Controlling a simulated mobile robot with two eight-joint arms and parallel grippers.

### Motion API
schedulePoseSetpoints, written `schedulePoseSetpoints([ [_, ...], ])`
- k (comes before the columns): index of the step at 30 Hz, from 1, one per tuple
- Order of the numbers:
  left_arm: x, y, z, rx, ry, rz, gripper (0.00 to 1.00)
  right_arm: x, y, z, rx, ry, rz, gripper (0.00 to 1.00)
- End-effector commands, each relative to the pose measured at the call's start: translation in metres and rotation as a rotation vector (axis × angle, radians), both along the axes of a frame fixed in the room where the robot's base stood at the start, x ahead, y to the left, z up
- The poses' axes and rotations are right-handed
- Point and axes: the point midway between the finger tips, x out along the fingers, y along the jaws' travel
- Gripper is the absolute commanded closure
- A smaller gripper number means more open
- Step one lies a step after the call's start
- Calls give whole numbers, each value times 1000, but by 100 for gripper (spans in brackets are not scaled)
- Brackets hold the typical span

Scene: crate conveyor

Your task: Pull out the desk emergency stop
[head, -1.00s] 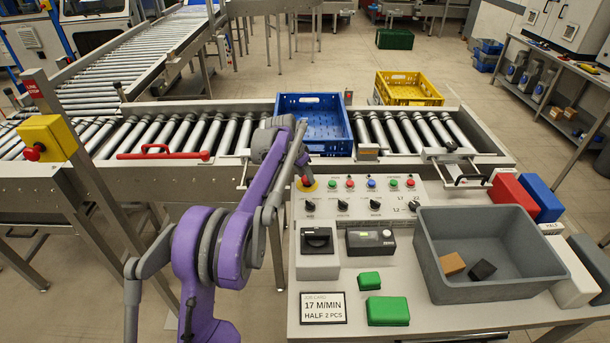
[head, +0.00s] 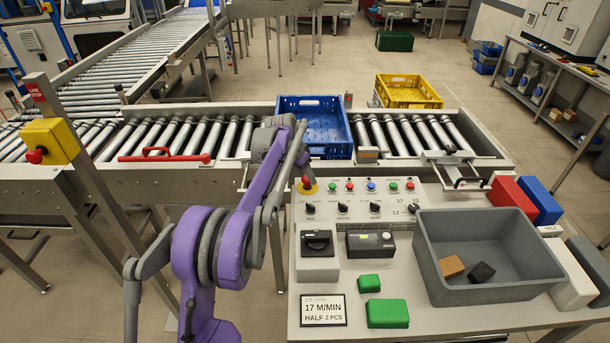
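The desk emergency stop (head: 306,183) is a small red mushroom button on a yellow round base, at the upper left corner of the desk's control panel. My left arm, purple and grey, reaches up from the bottom, and its grey gripper (head: 302,160) points down just above the red button. The fingertips are small and partly hidden by the arm, so I cannot tell whether they are open, shut, or touching the button. I also cannot tell whether the button is pressed in or out. My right gripper is not in view.
The panel (head: 361,197) holds several coloured buttons and black knobs right of the stop. A grey bin (head: 440,285) with two small blocks stands on the desk. A blue crate (head: 328,147) sits on the conveyor behind. A separate yellow line-stop box (head: 52,140) stands far left.

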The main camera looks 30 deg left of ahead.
Motion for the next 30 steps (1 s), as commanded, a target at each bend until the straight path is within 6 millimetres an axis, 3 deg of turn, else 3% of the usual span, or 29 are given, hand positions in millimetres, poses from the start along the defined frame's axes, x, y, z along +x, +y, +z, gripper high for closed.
schedulePoseSetpoints([
  [3, 0, 0, 0, 0, 1, 0, 24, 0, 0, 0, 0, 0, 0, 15],
  [14, -3, 1, 7, 0, 1, 0, 24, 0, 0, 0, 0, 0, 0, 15],
  [24, -27, 7, 66, 0, 1, 1, 24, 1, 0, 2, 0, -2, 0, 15],
  [30, -37, 9, 92, 0, 1, 0, 24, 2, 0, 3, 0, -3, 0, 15],
])
